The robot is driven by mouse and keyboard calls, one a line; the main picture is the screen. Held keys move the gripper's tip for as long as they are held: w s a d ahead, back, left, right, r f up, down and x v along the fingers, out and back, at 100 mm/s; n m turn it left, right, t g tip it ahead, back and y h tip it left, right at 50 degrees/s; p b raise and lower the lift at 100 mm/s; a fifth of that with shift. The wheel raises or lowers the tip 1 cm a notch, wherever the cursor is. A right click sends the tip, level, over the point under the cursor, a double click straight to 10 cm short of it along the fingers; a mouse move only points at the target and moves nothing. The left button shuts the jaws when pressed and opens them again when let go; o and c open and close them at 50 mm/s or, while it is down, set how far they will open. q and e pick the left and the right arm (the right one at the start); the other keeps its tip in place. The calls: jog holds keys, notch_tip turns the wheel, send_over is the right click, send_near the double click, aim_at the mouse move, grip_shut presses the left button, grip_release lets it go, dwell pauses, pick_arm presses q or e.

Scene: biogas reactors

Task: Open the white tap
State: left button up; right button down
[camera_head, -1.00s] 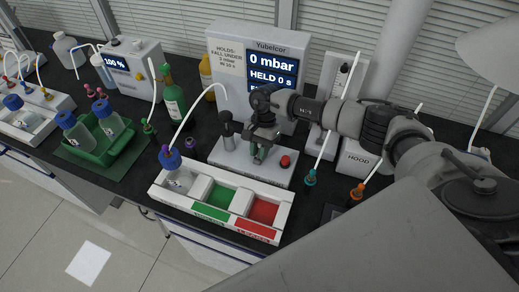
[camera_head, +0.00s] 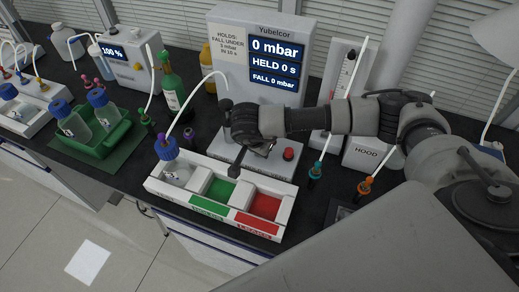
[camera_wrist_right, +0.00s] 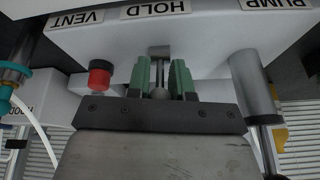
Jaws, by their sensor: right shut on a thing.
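My right gripper (camera_wrist_right: 159,82) is shut on a slim grey lever (camera_wrist_right: 159,94) with a rounded end, in front of the HOLD label. Its green fingers stand on both sides of the lever in the right wrist view. In the head view the wrist hangs over the white base of the Yubelcor unit (camera_head: 256,50), and the wrist hides most of the lever and fingers. I cannot make out a clearly white tap handle. VENT and PUMP labels flank HOLD. My left gripper is not in view.
A red button (camera_head: 288,154) sits right of the gripper. In front is a white tray (camera_head: 160,190) with a blue-capped bottle (camera_head: 176,172), a green and a red compartment. A green bottle (camera_head: 172,85) and teal and orange tube fittings stand nearby. The display reads 0 mbar.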

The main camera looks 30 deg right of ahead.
jog(key=shift+s+a+f+t+h+b, duration=0.1)
jog(key=shift+s+a+t+h+b, duration=0.1)
jog(key=shift+t+h+b, duration=0.55)
jog(key=shift+s+a+f+t+h+b, duration=0.15)
jog(key=shift+t+h+b, duration=0.3)
jog(key=shift+b, duration=0.6)
jog(key=c, duration=1)
grip_release()
jog(key=v, duration=1.1)
jog(key=shift+b, duration=0.4)
jog(key=shift+a+f, duration=0.1)
jog(key=shift+a, duration=0.05)
